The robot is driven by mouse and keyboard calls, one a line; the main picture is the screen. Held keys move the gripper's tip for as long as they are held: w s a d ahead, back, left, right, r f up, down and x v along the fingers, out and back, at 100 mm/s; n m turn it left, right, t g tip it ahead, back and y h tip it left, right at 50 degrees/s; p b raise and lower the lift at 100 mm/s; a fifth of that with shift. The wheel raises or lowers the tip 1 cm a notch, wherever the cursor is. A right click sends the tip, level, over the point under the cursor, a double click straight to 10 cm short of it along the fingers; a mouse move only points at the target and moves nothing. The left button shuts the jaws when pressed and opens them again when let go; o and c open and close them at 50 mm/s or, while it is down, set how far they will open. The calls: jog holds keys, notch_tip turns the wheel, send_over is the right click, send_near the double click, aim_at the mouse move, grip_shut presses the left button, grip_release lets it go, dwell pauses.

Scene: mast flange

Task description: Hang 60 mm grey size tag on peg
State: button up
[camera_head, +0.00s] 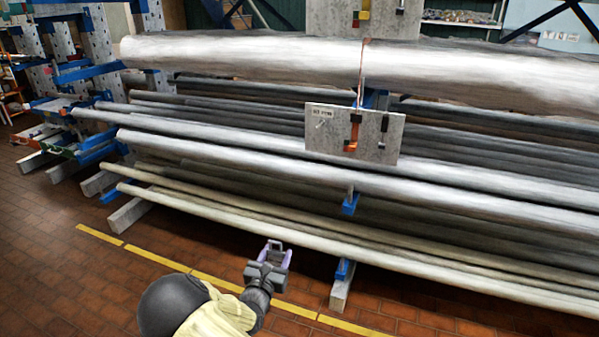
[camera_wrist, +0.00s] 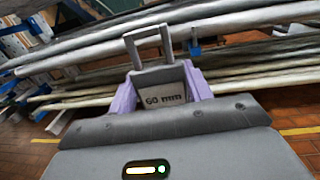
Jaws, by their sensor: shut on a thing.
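My gripper (camera_head: 274,256) is at the lower middle of the head view, over the floor in front of the pipe rack. In the wrist view its two purple fingers (camera_wrist: 160,88) are shut on the grey size tag (camera_wrist: 164,97). The tag reads "60 mm" and has a square open loop standing up beyond the fingertips. The loop also shows in the head view. A grey board (camera_head: 341,146) hangs in front of the pipes, up and right of my gripper and well apart from it. It carries small print, a small light peg (camera_head: 320,124), an orange-red piece and dark fittings.
A thick pipe (camera_head: 230,52) runs above the board, and several long pipes (camera_head: 260,165) lie behind and below it. Blue rack arms (camera_head: 350,203) stick out under the board. Brick floor with a yellow line (camera_head: 210,278) is clear at the front left.

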jog(key=s+d+f+n+y, duration=0.2)
jog(key=s+d+f+y, duration=0.1)
jog(key=s+d+f, duration=0.3)
jog(key=s+d+f+n+t+y, duration=0.1)
jog(key=s+d+f+n+y, duration=0.1)
jog(key=s+d+f, duration=0.4)
jog(key=d+f+y, duration=0.1)
jog(key=d+f, duration=0.4)
jog(key=shift+s+f, duration=0.2)
jog(key=shift+s, duration=0.1)
jog(key=shift+w, duration=0.15)
